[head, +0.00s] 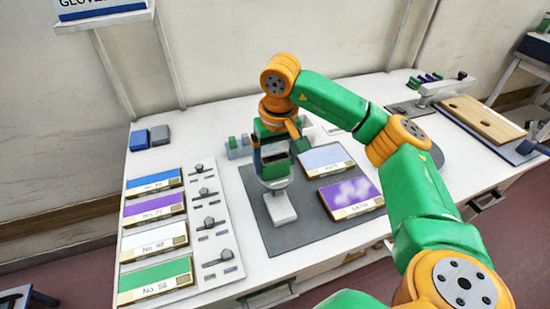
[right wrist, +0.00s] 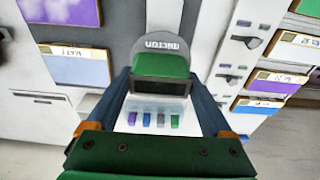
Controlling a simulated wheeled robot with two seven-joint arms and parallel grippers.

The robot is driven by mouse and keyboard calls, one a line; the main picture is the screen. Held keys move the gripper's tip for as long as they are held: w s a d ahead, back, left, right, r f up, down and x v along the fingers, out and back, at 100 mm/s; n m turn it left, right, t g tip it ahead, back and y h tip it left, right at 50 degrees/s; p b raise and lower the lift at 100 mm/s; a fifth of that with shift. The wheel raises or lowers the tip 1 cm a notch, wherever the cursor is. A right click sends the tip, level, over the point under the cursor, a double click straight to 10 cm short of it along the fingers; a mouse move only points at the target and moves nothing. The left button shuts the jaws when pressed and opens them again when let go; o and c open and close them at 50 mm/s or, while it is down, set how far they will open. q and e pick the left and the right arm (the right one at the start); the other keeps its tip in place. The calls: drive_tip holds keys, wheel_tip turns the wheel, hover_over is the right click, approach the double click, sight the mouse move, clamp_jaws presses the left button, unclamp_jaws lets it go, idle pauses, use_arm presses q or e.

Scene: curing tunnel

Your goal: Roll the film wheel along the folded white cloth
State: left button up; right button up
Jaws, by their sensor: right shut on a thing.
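My right gripper (head: 275,160) is upright over the grey mat (head: 256,207). In the head view only the wheel's pale lower part (head: 275,183) shows below the fingers. The folded white cloth (head: 283,209) appears as a small pale strip on the mat, just in front of the wheel; it also shows in the right wrist view (right wrist: 164,13). I cannot tell whether the wheel touches it. My left gripper is out of view.
A pale blue panel (head: 326,159) and a blotched purple panel (head: 350,193) lie right of the cloth. Blue and grey blocks (head: 139,140) stand behind. A wooden board (head: 482,117) lies far right.

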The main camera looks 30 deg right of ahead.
drive_tip(key=shift+f+b, duration=0.45)
drive_tip(key=shift+f, duration=0.15)
idle(0.6)
drive_tip(key=shift+s, duration=0.1)
idle(0.4)
drive_tip(key=shift+s+a+b, duration=0.75)
drive_tip(key=shift+s+b, duration=0.35)
drive_tip(key=shift+s, duration=2)
wheel_tip(320, 180, up, 7)
drive_tip(key=p, duration=0.5)
drive_tip(key=shift+p, duration=0.35)
drive_tip(key=shift+w, duration=0.1)
